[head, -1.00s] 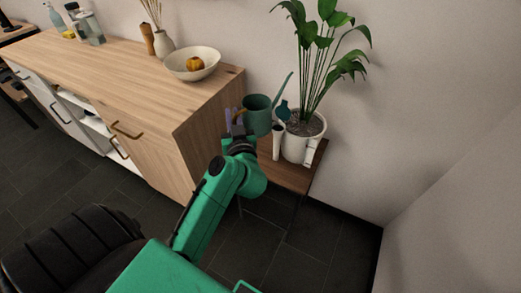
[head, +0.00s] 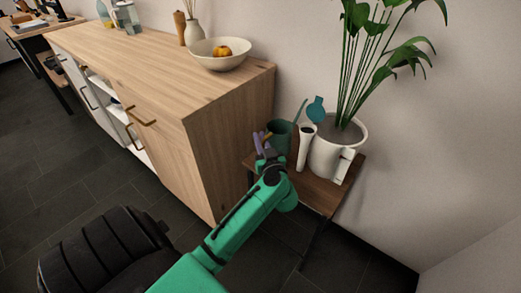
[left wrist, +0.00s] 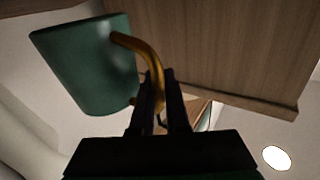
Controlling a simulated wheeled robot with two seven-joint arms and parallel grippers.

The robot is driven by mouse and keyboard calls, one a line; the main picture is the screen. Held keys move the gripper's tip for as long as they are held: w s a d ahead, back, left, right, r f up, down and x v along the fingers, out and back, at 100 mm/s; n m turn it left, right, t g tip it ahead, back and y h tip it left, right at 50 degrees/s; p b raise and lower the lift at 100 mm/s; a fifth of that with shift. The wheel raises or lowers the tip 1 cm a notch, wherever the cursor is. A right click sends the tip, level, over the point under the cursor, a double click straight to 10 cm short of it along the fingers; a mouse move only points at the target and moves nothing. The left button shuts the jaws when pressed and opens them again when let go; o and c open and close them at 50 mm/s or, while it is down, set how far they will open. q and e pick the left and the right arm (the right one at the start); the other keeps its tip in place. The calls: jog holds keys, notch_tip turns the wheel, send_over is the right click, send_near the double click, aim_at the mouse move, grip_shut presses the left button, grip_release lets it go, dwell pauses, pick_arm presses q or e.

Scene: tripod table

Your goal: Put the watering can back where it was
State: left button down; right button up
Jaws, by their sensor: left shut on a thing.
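The watering can (head: 280,137) is dark green with a brass handle and a thin spout. It is at the left end of the small wooden table (head: 314,190), beside the dresser's end. My left gripper (head: 262,145) is shut on the can's handle. In the left wrist view, the can's body (left wrist: 88,68) is at upper left and the brass handle (left wrist: 148,55) runs down to my left gripper's fingers (left wrist: 160,85). The can looks upright; its base is partly hidden, so I cannot tell if it touches the tabletop. My right gripper is not in view.
A white pot (head: 325,158) with a tall plant stands on the table. The wooden dresser (head: 232,135) is close on the left, with a bowl (head: 217,60) on top.

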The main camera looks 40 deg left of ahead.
pick_arm(q)
notch_tip(320, 180, down, 3)
jog(key=shift+r+b, duration=0.1)
jog(key=shift+b, duration=0.4)
jog(key=c, duration=0.9)
grip_release()
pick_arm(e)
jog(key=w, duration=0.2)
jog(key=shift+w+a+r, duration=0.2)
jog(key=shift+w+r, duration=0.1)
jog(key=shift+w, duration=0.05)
pick_arm(q)
jog(key=shift+s+d, duration=0.1)
jog(key=p+v, duration=0.1)
jog(key=v, duration=1)
jog(key=shift+s+d, duration=0.25)
jog(key=shift+d, duration=0.1)
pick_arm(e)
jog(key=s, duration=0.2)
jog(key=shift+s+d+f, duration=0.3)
